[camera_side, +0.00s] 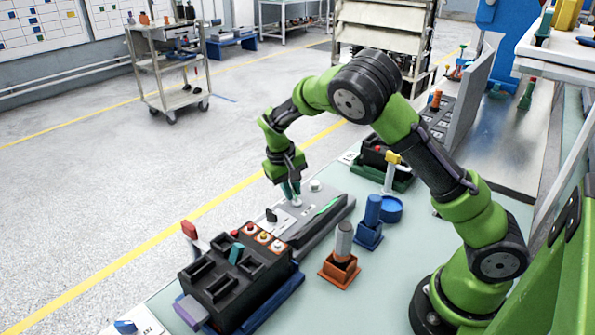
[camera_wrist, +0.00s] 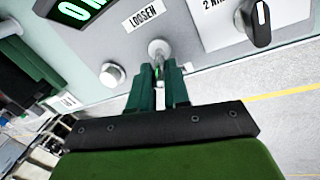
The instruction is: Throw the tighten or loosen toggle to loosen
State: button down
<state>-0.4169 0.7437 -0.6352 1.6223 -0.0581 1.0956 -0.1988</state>
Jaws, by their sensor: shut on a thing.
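The toggle (camera_wrist: 158,48) is a small metal lever on a round collar in the grey panel, beside a plate marked LOOSEN (camera_wrist: 142,18). My gripper (camera_wrist: 162,68) has its green fingers on either side of the lever and is shut on it. The fingers hide part of the lever, so its exact tilt is hard to tell. In the side view my gripper (camera_side: 292,194) reaches down to the panel box (camera_side: 318,226) from above, and the toggle is mostly hidden there.
A silver knob (camera_wrist: 112,75) and a black rotary switch (camera_wrist: 260,22) flank the toggle. A lit green display (camera_wrist: 76,11) is on the same panel. A black breaker box (camera_side: 232,282), a blue holder (camera_side: 370,234) and an orange holder (camera_side: 339,270) stand near the panel.

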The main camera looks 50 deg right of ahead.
jog(key=shift+s+a, duration=0.1)
jog(key=shift+a, duration=0.05)
jog(key=t, duration=0.1)
jog(key=s+t, duration=0.1)
jog(key=t, duration=0.2)
jog(key=shift+s+r+m+t, duration=0.25)
jog(key=shift+s+m+t, duration=0.05)
jog(key=shift+s, duration=0.1)
jog(key=t, duration=0.2)
jog(key=s+t, duration=0.1)
jog(key=t, duration=0.1)
jog(key=shift+s+f, duration=0.15)
jog(key=shift+s, duration=0.05)
jog(key=shift+s+t, duration=0.1)
jog(key=shift+t, duration=0.4)
jog(key=shift+a, duration=0.1)
jog(key=c, duration=1.1)
grip_release()
jog(key=shift+m, duration=0.3)
